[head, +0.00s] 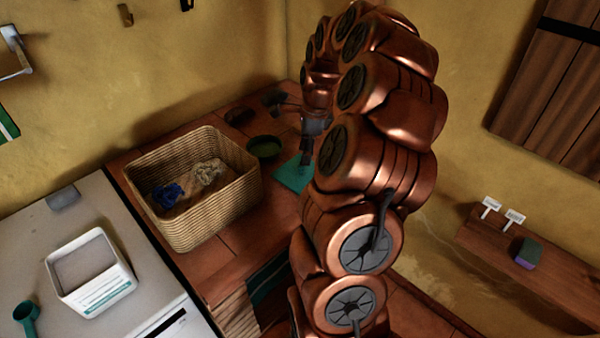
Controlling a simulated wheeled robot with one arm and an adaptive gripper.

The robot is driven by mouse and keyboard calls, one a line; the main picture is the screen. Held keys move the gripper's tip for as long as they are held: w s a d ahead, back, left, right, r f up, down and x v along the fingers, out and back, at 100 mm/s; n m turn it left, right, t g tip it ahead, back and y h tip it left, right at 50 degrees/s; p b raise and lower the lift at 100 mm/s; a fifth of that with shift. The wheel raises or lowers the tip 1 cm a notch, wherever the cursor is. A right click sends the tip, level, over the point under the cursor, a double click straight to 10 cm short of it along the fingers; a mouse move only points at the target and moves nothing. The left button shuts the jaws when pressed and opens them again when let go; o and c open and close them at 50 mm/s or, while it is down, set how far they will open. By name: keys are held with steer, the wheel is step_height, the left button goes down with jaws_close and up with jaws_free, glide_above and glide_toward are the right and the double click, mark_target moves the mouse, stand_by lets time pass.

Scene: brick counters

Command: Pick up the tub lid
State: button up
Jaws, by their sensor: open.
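A flat teal piece (292,178), which looks like the tub lid, lies on the brick-red counter to the right of the wicker basket. My arm hides its right side. My gripper (306,152) points down above the far right part of this piece. It is open and small in the picture, and I see nothing held in it. I cannot tell how far its fingertips are from the piece. An open white square tub (95,290) with a teal label stands on the white appliance top at the left.
A wicker basket (205,222) with blue and beige cloths stands left of the teal piece. A dark green bowl (264,147) and dark items (240,116) are behind it. A teal scoop (27,316) lies near the tub. A wooden shelf (490,240) is at right.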

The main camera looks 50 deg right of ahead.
mark_target(301, 171)
steer(key=shift+w+a+f+p, duration=0.1)
steer(key=shift+a+f+p, duration=0.1)
steer(key=shift+f, duration=0.2)
steer(key=shift+w+a+f+p, duration=0.1)
steer(key=shift+f+p, duration=0.1)
steer(key=shift+f, duration=0.2)
steer(key=shift+w+f+p, duration=0.2)
steer(key=shift+f+p, duration=0.2)
steer(key=shift+f, duration=0.7)
steer(key=shift+w+f+p, duration=0.15)
steer(key=shift+f+p, duration=0.2)
steer(key=shift+f, duration=0.75)
jaws_close()
